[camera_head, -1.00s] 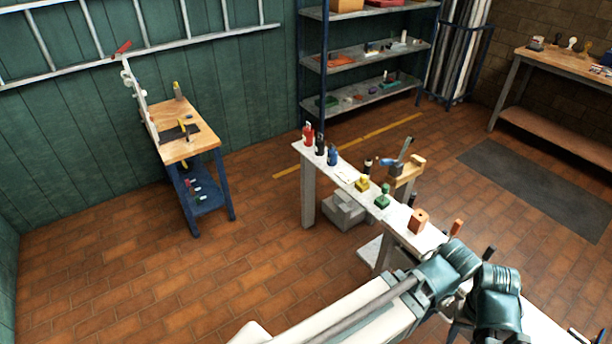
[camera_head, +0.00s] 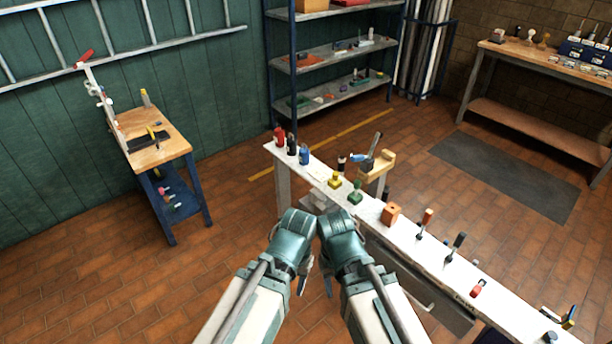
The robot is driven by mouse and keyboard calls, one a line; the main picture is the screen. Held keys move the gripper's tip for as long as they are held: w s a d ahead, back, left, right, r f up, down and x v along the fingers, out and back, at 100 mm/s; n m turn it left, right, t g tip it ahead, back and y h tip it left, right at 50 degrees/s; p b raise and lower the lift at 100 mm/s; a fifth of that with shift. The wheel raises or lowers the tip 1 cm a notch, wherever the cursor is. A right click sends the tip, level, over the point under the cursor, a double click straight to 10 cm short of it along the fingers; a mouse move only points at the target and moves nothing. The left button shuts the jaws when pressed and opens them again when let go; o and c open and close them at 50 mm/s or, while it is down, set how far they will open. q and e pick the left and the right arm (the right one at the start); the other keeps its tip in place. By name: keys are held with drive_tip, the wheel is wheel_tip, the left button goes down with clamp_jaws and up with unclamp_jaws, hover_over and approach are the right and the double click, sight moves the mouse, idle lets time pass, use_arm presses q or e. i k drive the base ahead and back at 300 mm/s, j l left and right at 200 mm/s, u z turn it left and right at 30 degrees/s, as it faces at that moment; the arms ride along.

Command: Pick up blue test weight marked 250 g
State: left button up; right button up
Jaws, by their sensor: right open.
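A small blue item (camera_head: 304,156) stands upright near the far left end of the long white bench, beside a black one (camera_head: 292,145) and a red one (camera_head: 280,138). It is too small to read any marking, so I cannot tell if it is the 250 g test weight. My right gripper (camera_head: 328,284) points down in front of the bench, open, with nothing seen in it. My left gripper (camera_head: 303,279) is close beside it, mostly hidden by its own wrist. Both are nearer to me than the blue item and well apart from it.
The white bench (camera_head: 414,238) also bears a yellow item (camera_head: 335,181), a green item (camera_head: 355,194), an orange-brown block (camera_head: 390,214) and several upright tools. A wooden workbench (camera_head: 161,151) stands left, shelves (camera_head: 338,52) behind. The brick floor at left is clear.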

sight(303, 158)
drive_tip(key=i+j+z, duration=0.1)
drive_tip(key=i+j, duration=0.35)
drive_tip(key=j, duration=0.15)
drive_tip(key=i+j+z, duration=0.25)
drive_tip(key=i+j, duration=0.2)
drive_tip(key=j, duration=0.2)
drive_tip(key=i+j, duration=0.2)
drive_tip(key=j, duration=0.15)
drive_tip(key=i+j+z, duration=0.15)
drive_tip(key=j, duration=0.2)
drive_tip(key=i+j, duration=0.2)
drive_tip(key=j, duration=0.2)
drive_tip(key=l+z, duration=0.05)
